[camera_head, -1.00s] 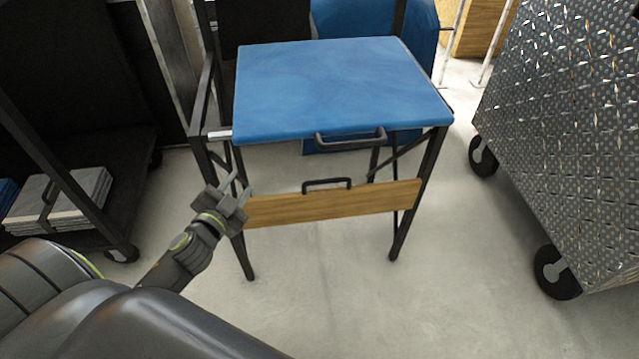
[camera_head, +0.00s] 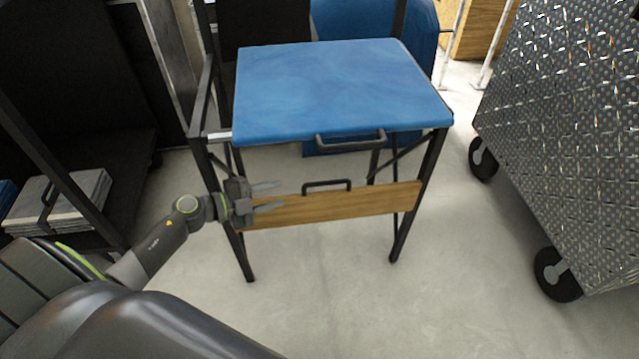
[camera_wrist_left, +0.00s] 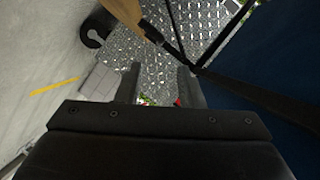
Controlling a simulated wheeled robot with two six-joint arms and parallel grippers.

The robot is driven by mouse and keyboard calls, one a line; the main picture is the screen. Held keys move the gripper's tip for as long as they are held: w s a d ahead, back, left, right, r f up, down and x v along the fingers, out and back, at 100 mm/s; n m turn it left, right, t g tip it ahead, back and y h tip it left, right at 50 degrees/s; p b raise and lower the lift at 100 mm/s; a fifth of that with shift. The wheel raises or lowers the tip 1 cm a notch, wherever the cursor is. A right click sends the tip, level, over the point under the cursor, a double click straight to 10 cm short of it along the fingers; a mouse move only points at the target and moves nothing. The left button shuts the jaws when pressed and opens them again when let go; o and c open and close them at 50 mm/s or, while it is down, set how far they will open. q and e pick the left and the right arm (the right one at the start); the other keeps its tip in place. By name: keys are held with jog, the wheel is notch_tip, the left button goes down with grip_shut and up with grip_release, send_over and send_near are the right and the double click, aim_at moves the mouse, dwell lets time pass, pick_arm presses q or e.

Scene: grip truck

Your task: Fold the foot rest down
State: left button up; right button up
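The foot rest (camera_head: 350,206) is a wooden board hung upright across the front legs of a chair with a blue seat (camera_head: 340,85). A black handle (camera_head: 327,184) stands on its top edge. My left gripper (camera_head: 282,196) is in front of the board's left end, fingers apart and pointing right toward the handle, with nothing between them. In the left wrist view the two fingers (camera_wrist_left: 158,85) are apart, and the wooden board (camera_wrist_left: 128,12) shows at the top. My right gripper is not in view.
A metal diamond-plate cart (camera_head: 560,130) on black casters stands at the right. A dark shelf cart (camera_head: 130,190) with grey folded items (camera_head: 60,200) is at the left. A second black handle (camera_head: 350,142) is on the seat's front edge. The floor in front is clear.

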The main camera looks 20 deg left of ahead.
aim_at(312, 186)
pick_arm(q)
jog(key=b+x, duration=0.1)
jog(key=x, duration=1.1)
jog(key=shift+f+b, duration=0.1)
jog(key=shift+b, duration=0.2)
jog(key=shift+w+d+f, duration=0.1)
jog(key=shift+w+d, duration=0.35)
jog(key=shift+w, duration=0.15)
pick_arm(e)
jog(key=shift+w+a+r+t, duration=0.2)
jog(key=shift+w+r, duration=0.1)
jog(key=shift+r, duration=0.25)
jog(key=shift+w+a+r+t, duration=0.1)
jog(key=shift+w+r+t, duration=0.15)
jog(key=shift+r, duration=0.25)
pick_arm(q)
jog(key=shift+c, duration=0.2)
grip_shut()
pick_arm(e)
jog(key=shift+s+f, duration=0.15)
